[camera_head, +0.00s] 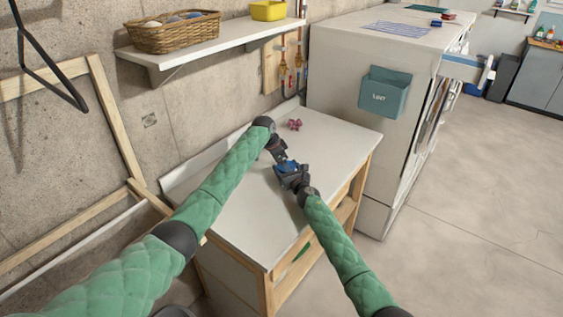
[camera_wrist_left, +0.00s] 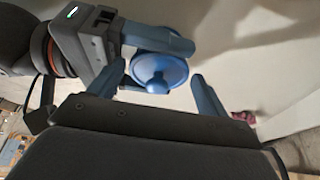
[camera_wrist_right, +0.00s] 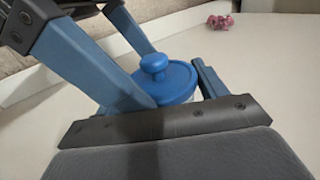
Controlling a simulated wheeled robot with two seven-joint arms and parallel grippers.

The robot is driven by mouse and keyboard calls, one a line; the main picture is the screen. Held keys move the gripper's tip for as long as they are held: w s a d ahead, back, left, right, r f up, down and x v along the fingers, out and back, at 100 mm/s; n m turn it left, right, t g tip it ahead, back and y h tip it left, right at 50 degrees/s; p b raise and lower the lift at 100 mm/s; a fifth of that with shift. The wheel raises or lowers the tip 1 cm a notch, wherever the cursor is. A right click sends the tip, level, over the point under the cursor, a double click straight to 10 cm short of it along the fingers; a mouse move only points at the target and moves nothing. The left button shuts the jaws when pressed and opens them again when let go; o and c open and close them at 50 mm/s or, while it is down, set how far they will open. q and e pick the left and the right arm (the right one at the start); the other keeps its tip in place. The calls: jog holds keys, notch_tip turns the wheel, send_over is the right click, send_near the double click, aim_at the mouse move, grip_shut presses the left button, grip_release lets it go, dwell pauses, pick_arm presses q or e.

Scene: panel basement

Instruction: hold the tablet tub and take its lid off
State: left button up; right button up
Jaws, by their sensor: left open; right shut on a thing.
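The tub's round blue lid (camera_wrist_right: 178,82) with its knob (camera_wrist_right: 153,64) sits on the tub, and a little of the pale tub body (camera_wrist_right: 194,97) shows below it. In the left wrist view the lid (camera_wrist_left: 171,67) is seen from above. My right gripper (camera_head: 290,176) is shut on the tub, with its fingers at the sides below the lid. My left gripper (camera_head: 280,157) is open just above the tub. Its fingers stand apart on either side of the lid and knob in the left wrist view. Most of the tub body is hidden by the grippers.
A pale worktop (camera_head: 240,205) lies under both grippers, mostly clear. A small pink object (camera_head: 294,125) lies farther back. A shelf (camera_head: 215,40) with a basket (camera_head: 172,30) is on the wall. A tall white cabinet (camera_head: 345,75) with a teal holder (camera_head: 384,93) stands at the right.

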pick_arm(q)
jog(key=shift+c, duration=0.5)
jog(key=c, duration=0.6)
jog(key=shift+c, duration=0.3)
jog(key=shift+r, duration=0.15)
jog(key=shift+r, duration=0.65)
pick_arm(e)
jog(key=shift+f, duration=0.15)
pick_arm(q)
jog(key=shift+r, duration=0.2)
jog(key=c, duration=0.8)
jog(key=shift+d+r, duration=0.1)
jog(key=shift+r, duration=0.1)
grip_shut()
pick_arm(e)
jog(key=shift+d, duration=0.1)
jog(key=shift+f, duration=0.1)
